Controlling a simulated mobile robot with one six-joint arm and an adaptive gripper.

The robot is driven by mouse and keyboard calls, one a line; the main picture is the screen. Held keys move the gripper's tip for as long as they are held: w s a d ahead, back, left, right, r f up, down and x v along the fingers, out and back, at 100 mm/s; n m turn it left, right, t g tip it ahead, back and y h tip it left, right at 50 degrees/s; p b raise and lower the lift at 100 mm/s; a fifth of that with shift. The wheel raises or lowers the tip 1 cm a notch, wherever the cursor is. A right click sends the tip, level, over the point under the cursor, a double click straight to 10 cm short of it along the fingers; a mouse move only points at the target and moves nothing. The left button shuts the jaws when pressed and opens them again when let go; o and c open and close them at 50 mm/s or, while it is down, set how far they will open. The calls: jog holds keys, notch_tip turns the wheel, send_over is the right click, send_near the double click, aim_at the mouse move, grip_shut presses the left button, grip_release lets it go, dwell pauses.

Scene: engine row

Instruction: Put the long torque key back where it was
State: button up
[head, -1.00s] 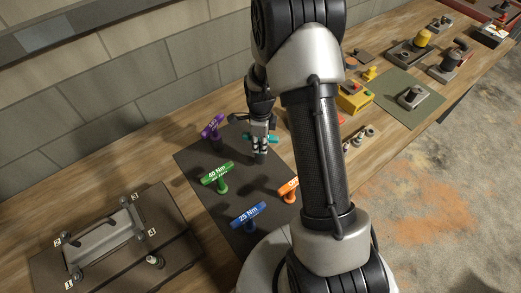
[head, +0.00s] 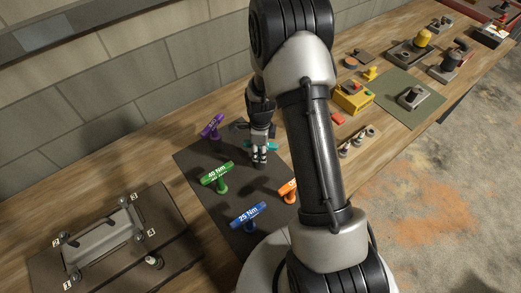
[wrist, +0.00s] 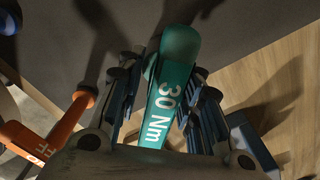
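A teal T-handled key (head: 273,146) marked "30 Nm" is at my gripper (head: 260,158), over the back right of the dark mat. In the wrist view the teal handle (wrist: 172,92) lies between the two fingers of my gripper (wrist: 166,75), which are closed against its sides. Its stem is hidden. On the mat stand a purple key (head: 212,126), a green "40 Nm" key (head: 217,173), a blue "25 Nm" key (head: 248,216) and an orange key (head: 287,189), partly behind my arm. I cannot tell key lengths clearly.
The dark mat (head: 200,190) lies on the wooden bench. A plate with a grey cover (head: 105,243) and numbered bolts is at the front left. A yellow box (head: 353,97), small parts and a green mat (head: 425,103) are to the right. A block wall runs behind.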

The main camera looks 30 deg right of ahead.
jog(key=shift+r, duration=0.1)
notch_tip(320, 180, up, 12)
jog(key=shift+f+p, duration=0.1)
jog(key=shift+p, duration=0.45)
notch_tip(320, 180, up, 11)
jog(key=s+a+n+t, duration=0.1)
jog(key=s+a+n, duration=0.2)
jog(key=n, duration=0.3)
jog(key=s+a+r+n+t, duration=0.1)
jog(key=s+a+r+n, duration=0.2)
jog(key=s+r+n, duration=0.3)
jog(key=s+a+r+n+t, duration=0.2)
jog(key=s+r+n, duration=0.4)
jog(key=s+n, duration=0.6)
jog(key=shift+s+a+r+n+t, duration=0.35)
jog(key=shift+s+a, duration=0.35)
jog(key=shift+s, duration=0.35)
jog(key=shift+f, duration=0.1)
